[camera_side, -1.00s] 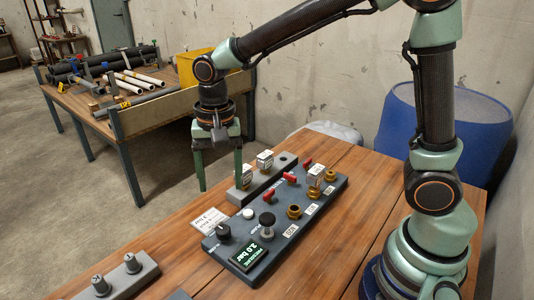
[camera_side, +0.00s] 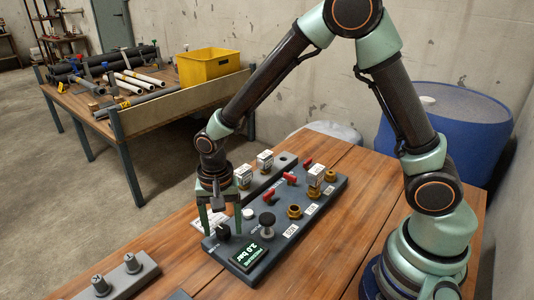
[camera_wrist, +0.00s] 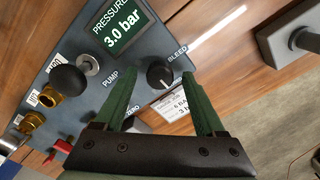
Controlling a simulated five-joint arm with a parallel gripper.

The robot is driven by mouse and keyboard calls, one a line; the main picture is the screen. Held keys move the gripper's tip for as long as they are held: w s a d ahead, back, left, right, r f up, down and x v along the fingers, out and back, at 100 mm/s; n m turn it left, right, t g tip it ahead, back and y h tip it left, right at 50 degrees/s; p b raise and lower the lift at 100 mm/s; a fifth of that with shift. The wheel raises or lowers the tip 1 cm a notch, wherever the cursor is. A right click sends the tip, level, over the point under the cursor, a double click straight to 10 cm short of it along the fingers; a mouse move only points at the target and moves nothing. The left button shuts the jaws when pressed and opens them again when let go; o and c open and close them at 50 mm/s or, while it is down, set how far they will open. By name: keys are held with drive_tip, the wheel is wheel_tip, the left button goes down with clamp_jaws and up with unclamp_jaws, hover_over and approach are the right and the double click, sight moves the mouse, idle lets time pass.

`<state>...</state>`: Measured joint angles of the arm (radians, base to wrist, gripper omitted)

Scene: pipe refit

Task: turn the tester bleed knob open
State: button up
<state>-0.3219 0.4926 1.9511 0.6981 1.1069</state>
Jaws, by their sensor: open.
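The tester (camera_side: 290,215) is a dark grey panel on the wooden bench. Its bleed knob (camera_wrist: 158,74) is a round black knob with a pale pointer mark, beside the BLEED label in the wrist view. The knob also shows at the panel's near left corner in the side view (camera_side: 223,231). My gripper (camera_wrist: 163,77) is open and points down over that corner. In the wrist view its two green fingers appear on either side of the knob; I cannot tell whether they touch it. A lit pressure display (camera_wrist: 124,24) is beside the knob.
A black pump knob (camera_side: 267,220), a white button (camera_side: 248,214), brass fittings (camera_side: 294,211) and red valve handles (camera_side: 268,195) stand on the panel. A printed card lies beside it. A grey block with knobs (camera_side: 118,277) is at the near left. Bare bench lies between.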

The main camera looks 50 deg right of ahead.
drive_tip(key=shift+f, duration=0.2)
clamp_jaws()
